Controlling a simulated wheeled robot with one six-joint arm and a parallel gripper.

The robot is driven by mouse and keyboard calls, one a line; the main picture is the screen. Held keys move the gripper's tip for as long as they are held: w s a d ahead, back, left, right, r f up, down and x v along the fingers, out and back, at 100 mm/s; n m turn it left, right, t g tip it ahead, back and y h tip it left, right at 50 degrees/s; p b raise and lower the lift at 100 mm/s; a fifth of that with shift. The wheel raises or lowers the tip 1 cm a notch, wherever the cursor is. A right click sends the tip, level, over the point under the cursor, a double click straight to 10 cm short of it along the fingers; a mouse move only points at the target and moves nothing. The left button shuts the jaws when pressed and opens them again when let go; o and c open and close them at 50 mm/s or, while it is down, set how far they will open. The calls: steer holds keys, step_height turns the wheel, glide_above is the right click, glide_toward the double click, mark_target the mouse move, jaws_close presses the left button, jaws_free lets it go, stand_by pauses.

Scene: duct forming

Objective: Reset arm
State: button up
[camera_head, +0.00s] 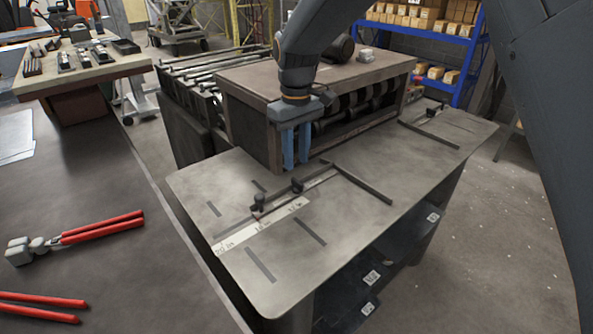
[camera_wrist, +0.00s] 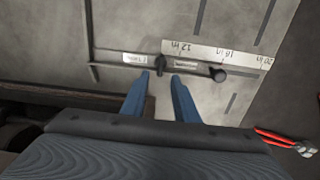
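My gripper (camera_head: 296,146) points down over the grey metal table of the forming machine, close in front of the machine's housing. Its two blue fingers stand apart with nothing between them, so it is open and empty. In the wrist view my gripper (camera_wrist: 160,82) shows its fingertips near a dark knob (camera_wrist: 161,66) on the guide bar. The knob (camera_head: 297,186) also shows in the head view, and a second knob (camera_head: 258,201) sits to its left. A white ruler strip (camera_head: 262,226) runs along the table top.
The roller machine housing (camera_head: 245,115) stands right behind my gripper. A guide fence (camera_head: 362,184) lies on the table (camera_head: 370,228). Red-handled pliers (camera_head: 100,229) lie on the dark bench (camera_head: 95,185) at left. A blue shelf (camera_head: 437,40) with boxes stands at the back.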

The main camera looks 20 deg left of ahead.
steer(key=shift+r, duration=0.95)
steer(key=d+f+m, duration=0.2)
steer(key=d+m, duration=0.4)
steer(key=d, duration=1.8)
steer(key=s+d+f+m, duration=0.2)
steer(key=s+d+m, duration=0.1)
steer(key=s+d, duration=0.4)
steer(key=s+d+f+m+t, duration=0.1)
steer(key=s+d+f+m, duration=0.1)
steer(key=s+d, duration=0.6)
steer(key=d+m, duration=0.1)
steer(key=d, duration=0.4)
steer(key=shift+d+f, duration=0.25)
steer(key=shift+f, duration=0.1)
